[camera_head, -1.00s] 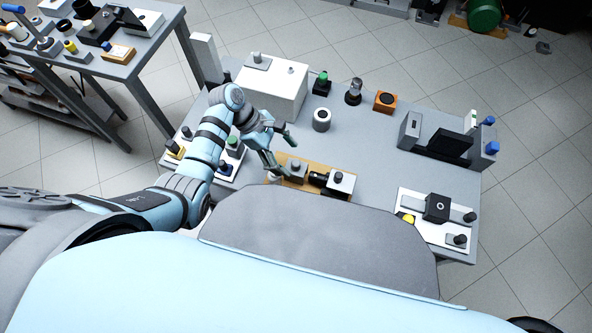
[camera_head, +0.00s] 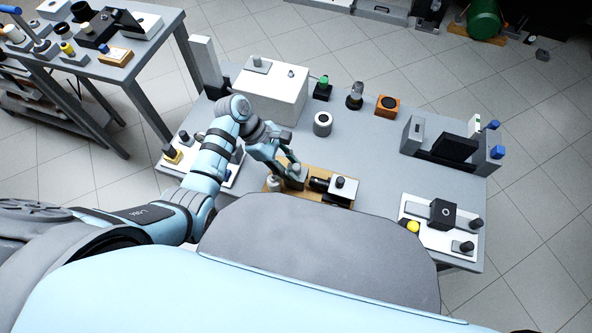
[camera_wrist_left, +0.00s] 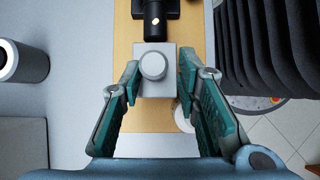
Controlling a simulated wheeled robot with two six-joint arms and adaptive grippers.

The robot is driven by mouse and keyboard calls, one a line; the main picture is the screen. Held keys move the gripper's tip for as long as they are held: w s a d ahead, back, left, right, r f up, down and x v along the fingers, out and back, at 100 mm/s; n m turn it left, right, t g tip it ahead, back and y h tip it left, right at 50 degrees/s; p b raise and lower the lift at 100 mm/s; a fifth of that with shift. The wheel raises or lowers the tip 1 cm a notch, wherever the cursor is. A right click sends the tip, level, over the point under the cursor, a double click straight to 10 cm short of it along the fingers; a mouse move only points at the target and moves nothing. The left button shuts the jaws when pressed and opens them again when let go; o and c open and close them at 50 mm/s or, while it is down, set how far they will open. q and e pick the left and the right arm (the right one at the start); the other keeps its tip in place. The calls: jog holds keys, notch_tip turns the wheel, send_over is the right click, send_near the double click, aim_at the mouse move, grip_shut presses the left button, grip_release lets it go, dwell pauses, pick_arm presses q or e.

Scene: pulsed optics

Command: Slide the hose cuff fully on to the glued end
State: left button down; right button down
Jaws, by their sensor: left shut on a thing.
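A wooden board (camera_head: 314,196) lies near the table's front edge and also shows in the left wrist view (camera_wrist_left: 196,30). On it sits a grey block with a round knob (camera_wrist_left: 153,66), also in the head view (camera_head: 294,183). A black cylinder (camera_wrist_left: 154,24) lies in line with the block, towards a pale block with a dark knob (camera_head: 344,187). My left gripper (camera_wrist_left: 158,84) is shut on the grey block, one finger on each side. I cannot tell which piece is the hose cuff or whether the black cylinder touches the grey block. My right gripper is out of view.
A small white round piece (camera_head: 274,184) sits at the board's left end. A white cylinder (camera_head: 322,124) stands behind the board. A large white box (camera_head: 272,92) is at the back left, a grey bracket fixture (camera_head: 450,145) at the right.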

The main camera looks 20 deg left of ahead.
pick_arm(q)
jog(key=shift+w+d+r, duration=0.1)
jog(key=shift+w+r, duration=0.15)
jog(key=shift+w, duration=0.05)
jog(key=shift+d+r+p, duration=0.1)
jog(key=shift+d+p, duration=0.3)
jog(key=shift+d, duration=0.15)
jog(key=d+p, duration=0.1)
jog(key=d, duration=0.3)
jog(key=c, duration=1.5)
grip_release()
jog(key=o, duration=0.8)
jog(key=shift+f, duration=0.3)
jog(key=shift+s+a, duration=0.1)
jog(key=shift+s, duration=0.1)
